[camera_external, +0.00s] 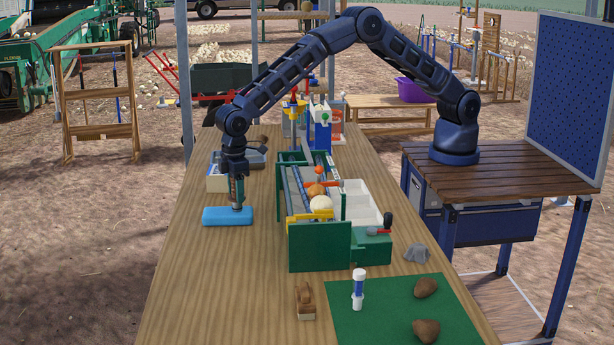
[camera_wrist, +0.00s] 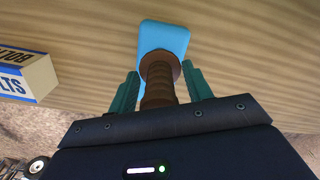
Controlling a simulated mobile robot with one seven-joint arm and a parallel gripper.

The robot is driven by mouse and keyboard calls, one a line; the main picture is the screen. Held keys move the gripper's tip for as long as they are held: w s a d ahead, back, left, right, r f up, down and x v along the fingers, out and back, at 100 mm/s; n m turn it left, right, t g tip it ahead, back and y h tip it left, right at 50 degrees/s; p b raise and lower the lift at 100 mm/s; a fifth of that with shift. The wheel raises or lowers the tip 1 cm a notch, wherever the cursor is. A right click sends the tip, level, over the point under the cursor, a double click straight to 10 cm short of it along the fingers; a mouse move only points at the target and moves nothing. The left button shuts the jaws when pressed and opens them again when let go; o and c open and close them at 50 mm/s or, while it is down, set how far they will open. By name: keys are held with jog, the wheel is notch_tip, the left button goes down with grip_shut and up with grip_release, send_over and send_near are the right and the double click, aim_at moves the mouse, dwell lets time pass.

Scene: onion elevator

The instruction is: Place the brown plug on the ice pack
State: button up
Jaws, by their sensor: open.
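The blue ice pack (camera_external: 215,216) lies flat on the wooden table at its left side. It also shows at the top of the wrist view (camera_wrist: 165,36). The brown plug (camera_wrist: 158,82), ribbed with a wider round end, stands between my fingers in the wrist view, its wide end over the ice pack. It looks upright on the right end of the pack, though the contact itself is hidden. My gripper (camera_external: 237,199) points down over that end. Its green fingers (camera_wrist: 161,92) are open, one on each side of the plug. In the external view the plug is mostly hidden by the fingers.
A bolts box (camera_wrist: 38,78) stands close behind the ice pack. A green sorting machine (camera_external: 320,247) with onions stands to the right. A brown wooden-looking object (camera_external: 305,300), a white-blue tube (camera_external: 358,288) and a green mat (camera_external: 385,318) are at the front. The table's left front is clear.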

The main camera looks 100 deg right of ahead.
jog(key=shift+r, duration=0.1)
notch_tip(320, 180, up, 12)
jog(key=shift+r, duration=0.15)
dwell(0.4)
jog(key=s+d+r+m+t, duration=0.1)
jog(key=s+d+r, duration=0.65)
jog(key=r, duration=0.25)
jog(key=s+d+r+t, duration=0.1)
jog(key=s+d+r, duration=0.6)
jog(key=d+r, duration=0.25)
jog(key=s+d+r+m, duration=0.1)
jog(key=s+d+r, duration=0.2)
jog(key=s+d, duration=0.35)
jog(key=s+d+r, duration=0.4)
jog(key=s, duration=0.6)
jog(key=s+d+f+t, duration=0.1)
jog(key=s+d+f, duration=0.1)
jog(key=s, duration=0.6)
jog(key=s+d+f+m, duration=0.1)
jog(key=s+d, duration=0.3)
jog(key=s, duration=0.5)
jog(key=s+d+f+m+t, duration=0.1)
jog(key=s+d+f, duration=0.2)
jog(key=s, duration=0.6)
jog(key=shift+f+t, duration=0.3)
jog(key=shift+f, duration=0.2)
